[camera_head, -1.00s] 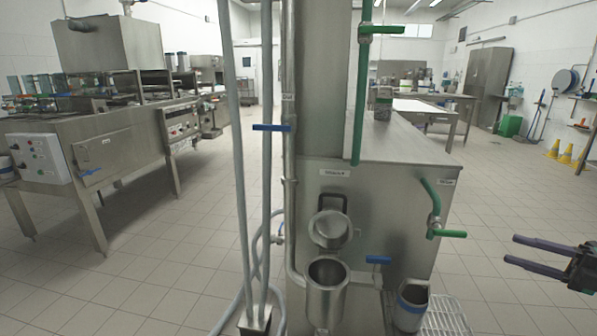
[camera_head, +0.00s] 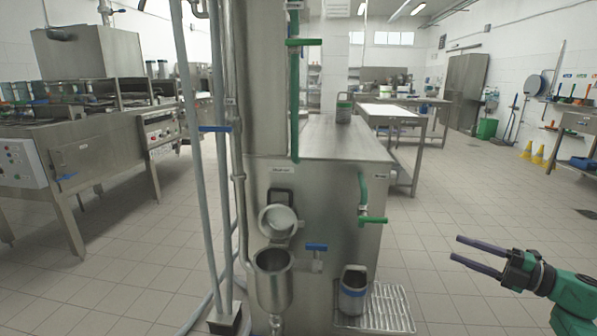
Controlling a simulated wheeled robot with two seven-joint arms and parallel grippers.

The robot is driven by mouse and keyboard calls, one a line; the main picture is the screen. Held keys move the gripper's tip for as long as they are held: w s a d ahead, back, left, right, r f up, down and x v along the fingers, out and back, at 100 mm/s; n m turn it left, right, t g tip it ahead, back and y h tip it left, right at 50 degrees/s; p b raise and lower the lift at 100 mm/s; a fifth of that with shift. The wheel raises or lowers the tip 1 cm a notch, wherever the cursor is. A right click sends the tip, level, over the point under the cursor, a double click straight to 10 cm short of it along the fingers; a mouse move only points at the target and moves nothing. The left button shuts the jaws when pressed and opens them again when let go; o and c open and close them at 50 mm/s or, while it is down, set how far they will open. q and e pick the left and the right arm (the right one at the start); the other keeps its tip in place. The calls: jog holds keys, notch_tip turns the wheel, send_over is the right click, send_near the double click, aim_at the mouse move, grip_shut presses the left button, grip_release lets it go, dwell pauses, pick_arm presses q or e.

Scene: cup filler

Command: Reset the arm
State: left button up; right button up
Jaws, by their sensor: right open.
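My right gripper (camera_head: 470,252) is at the lower right of the head view, its two dark fingers apart and pointing left with nothing between them. Part of my green right arm shows behind it. The gripper is over the tiled floor, to the right of the steel filler machine (camera_head: 340,205) and apart from it. A steel cup with a blue band (camera_head: 353,292) stands upright on a wire rack (camera_head: 395,308) at the machine's foot. My left gripper is not in view.
A round steel funnel cup (camera_head: 273,280) and a blue-handled valve (camera_head: 316,247) stick out from the machine's front. A green-handled tap (camera_head: 372,220) is on its right. Another container (camera_head: 343,110) stands on top. Open floor lies right of the machine.

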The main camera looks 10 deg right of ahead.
jog(key=w+a+f+m+t+h, duration=0.3)
jog(key=w+a+f+m+h, duration=0.2)
jog(key=w+a+f+m, duration=0.25)
jog(key=s+a+f+m+g+h, duration=0.3)
jog(key=a+f+m+h, duration=0.4)
jog(key=f+m, duration=0.3)
jog(key=s+a+f+m+g, duration=0.35)
jog(key=s+a+g, duration=0.2)
jog(key=s, duration=0.65)
jog(key=s+a+f+m+g, duration=0.2)
jog(key=s+a+f+g, duration=0.3)
jog(key=s, duration=0.7)
jog(key=s+f+g, duration=0.1)
jog(key=s+f, duration=0.2)
jog(key=f, duration=1)
jog(key=s+f+g, duration=0.1)
jog(key=s+f, duration=0.2)
jog(key=f, duration=0.9)
pick_arm(q)
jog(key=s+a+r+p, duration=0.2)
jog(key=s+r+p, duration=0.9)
jog(key=p, duration=1)
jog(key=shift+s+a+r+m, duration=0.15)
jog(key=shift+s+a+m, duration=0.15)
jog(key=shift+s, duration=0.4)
pick_arm(e)
jog(key=s+d+r, duration=0.2)
jog(key=s+r, duration=0.8)
jog(key=s, duration=0.2)
jog(key=shift+s+g, duration=0.35)
